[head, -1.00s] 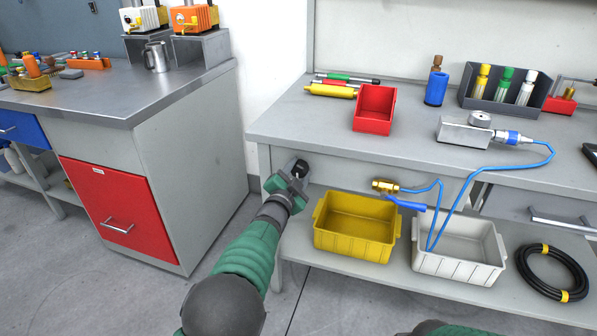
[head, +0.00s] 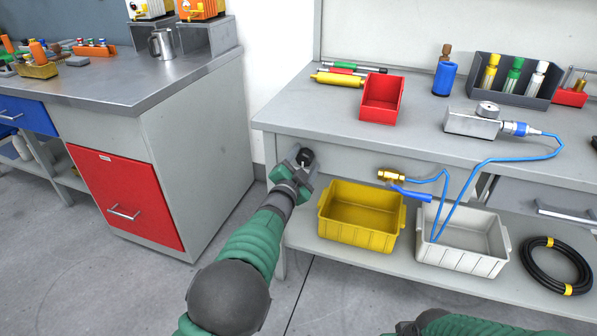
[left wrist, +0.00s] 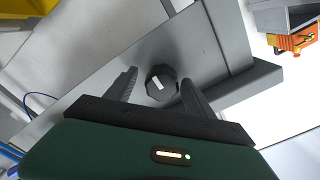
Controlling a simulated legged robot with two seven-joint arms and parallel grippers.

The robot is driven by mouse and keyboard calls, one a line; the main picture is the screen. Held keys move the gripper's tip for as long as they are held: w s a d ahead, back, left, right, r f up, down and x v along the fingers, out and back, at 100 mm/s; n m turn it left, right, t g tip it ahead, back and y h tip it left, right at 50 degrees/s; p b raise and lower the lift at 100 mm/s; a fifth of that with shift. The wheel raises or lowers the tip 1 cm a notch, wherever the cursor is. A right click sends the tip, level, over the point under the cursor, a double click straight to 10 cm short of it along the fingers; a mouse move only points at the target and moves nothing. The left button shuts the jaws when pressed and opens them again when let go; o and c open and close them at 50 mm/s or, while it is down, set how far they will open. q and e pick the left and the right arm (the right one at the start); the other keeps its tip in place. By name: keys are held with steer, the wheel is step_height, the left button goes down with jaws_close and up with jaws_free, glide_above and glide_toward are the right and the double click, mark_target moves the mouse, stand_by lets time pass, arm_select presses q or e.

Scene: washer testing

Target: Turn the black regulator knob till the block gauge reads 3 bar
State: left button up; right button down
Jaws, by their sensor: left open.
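The black regulator knob (head: 305,157), with a white mark on its face, sits on the bench's front panel below the top. My left gripper (head: 297,171) is open at the knob. In the left wrist view the knob (left wrist: 161,83) lies between the two spread fingers (left wrist: 153,88), nearer the right one; I cannot tell whether they touch it. The block gauge (head: 487,109) stands on a grey metal block (head: 471,124) on the bench top; its reading is too small to tell. My right gripper is not in view.
A brass fitting (head: 391,176) with a blue hose is right of the knob. A yellow bin (head: 358,230) and a white bin (head: 462,260) stand on the lower shelf. A red bin (head: 380,105) is on the bench top. A red-drawer cabinet (head: 125,198) stands left.

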arm_select(q)
steer(key=p+v, duration=0.4)
steer(key=v, duration=1.2)
steer(key=shift+s+p, duration=0.25)
steer(key=shift+p, duration=0.15)
